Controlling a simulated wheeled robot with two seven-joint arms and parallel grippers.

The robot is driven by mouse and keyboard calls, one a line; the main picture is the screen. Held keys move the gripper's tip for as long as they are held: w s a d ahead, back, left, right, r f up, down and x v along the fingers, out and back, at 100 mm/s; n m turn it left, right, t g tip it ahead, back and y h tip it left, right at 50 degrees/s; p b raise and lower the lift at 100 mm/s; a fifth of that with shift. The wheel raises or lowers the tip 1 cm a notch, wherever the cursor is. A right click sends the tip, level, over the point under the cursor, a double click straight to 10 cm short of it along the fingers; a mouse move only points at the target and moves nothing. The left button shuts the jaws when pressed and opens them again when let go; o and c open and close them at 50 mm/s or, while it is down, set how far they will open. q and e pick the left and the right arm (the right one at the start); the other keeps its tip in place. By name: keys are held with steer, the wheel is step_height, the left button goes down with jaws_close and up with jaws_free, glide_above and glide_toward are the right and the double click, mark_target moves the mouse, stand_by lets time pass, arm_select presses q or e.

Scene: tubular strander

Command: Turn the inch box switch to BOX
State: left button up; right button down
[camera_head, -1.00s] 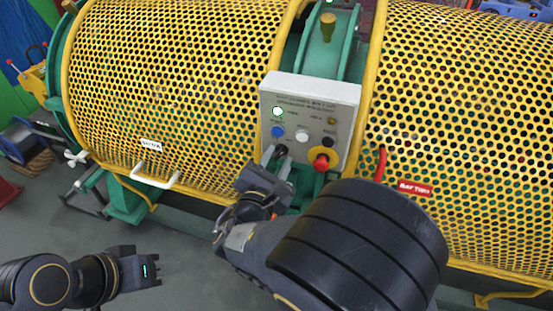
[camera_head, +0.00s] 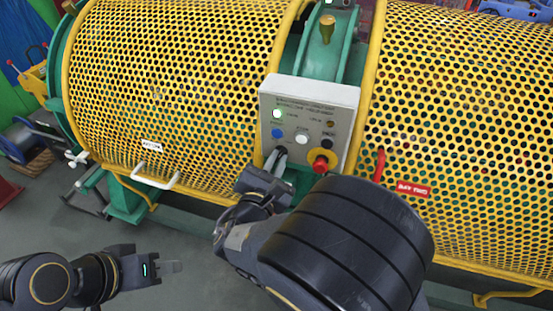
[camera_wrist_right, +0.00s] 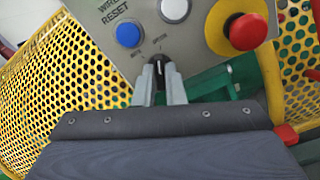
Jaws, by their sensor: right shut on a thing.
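The grey control box (camera_head: 305,105) stands in front of the yellow perforated guards. The black selector switch (camera_wrist_right: 158,61) sits at the lower left of its panel, below the blue button (camera_wrist_right: 129,35) and the white button (camera_wrist_right: 174,9). My right gripper (camera_wrist_right: 160,80) is shut on the switch, its two pale fingers on either side of the knob; it also shows in the head view (camera_head: 276,160). The fingers partly hide the switch, and I cannot read its setting clearly. My left gripper (camera_head: 170,267) is at the lower left, away from the box, empty; its jaw gap is not clear.
A red emergency-stop button (camera_wrist_right: 246,31) on a yellow collar sticks out right of the switch. Yellow guards (camera_head: 170,90) flank the box. A white handle (camera_head: 155,180) and a red handle (camera_head: 380,165) project from them. Open grey floor lies at lower left.

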steer(key=shift+a+n+p, duration=0.2)
steer(key=shift+n+p, duration=4.6)
steer(key=shift+n, duration=0.7)
steer(key=c, duration=1.5)
jaws_free()
steer(key=b+v, duration=0.1)
steer(key=v, duration=0.6)
steer(key=shift+s, duration=0.3)
